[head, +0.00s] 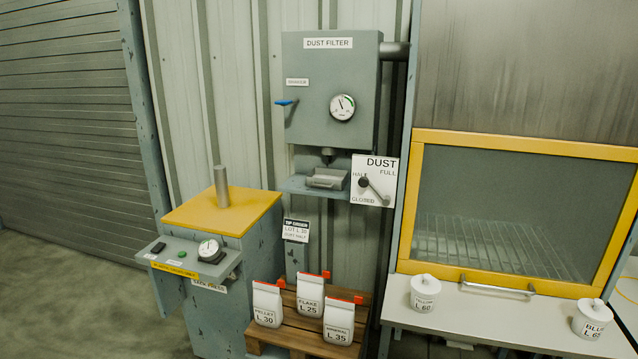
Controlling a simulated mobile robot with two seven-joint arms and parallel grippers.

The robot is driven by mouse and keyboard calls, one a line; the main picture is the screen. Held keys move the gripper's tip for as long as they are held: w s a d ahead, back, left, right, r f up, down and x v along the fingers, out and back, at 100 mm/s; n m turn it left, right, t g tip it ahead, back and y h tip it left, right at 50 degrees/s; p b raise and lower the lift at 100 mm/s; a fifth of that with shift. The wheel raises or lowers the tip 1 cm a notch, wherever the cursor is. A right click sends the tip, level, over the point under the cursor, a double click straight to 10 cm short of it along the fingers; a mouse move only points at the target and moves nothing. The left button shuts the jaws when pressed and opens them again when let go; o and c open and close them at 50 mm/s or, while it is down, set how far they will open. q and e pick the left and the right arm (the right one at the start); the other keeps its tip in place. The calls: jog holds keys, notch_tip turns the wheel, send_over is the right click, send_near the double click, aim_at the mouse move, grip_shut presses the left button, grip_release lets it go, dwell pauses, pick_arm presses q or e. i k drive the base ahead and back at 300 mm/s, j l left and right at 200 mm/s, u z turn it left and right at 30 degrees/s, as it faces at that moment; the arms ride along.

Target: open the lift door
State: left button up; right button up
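The lift door (520,145) appears to be the yellow-framed panel on the cabinet at the right. It is down, with its lower edge at the pale bench ledge. A silver bar handle (497,286) sits at the bottom middle of the frame. Through its dull window a wire rack (490,245) shows inside. The cabinet's right side is cut off by the picture edge. Neither of my grippers is in view, so nothing of mine is seen touching the door or handle.
Two white lidded pots, a left one (424,293) and a right one (591,319), stand on the ledge (500,317) before the door. Several labelled bags stand on a wooden pallet (272,335). The dust filter (330,90) and the bag press (225,265) stand left.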

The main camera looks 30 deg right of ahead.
aim_at(490, 279)
jog(key=z, duration=1.15)
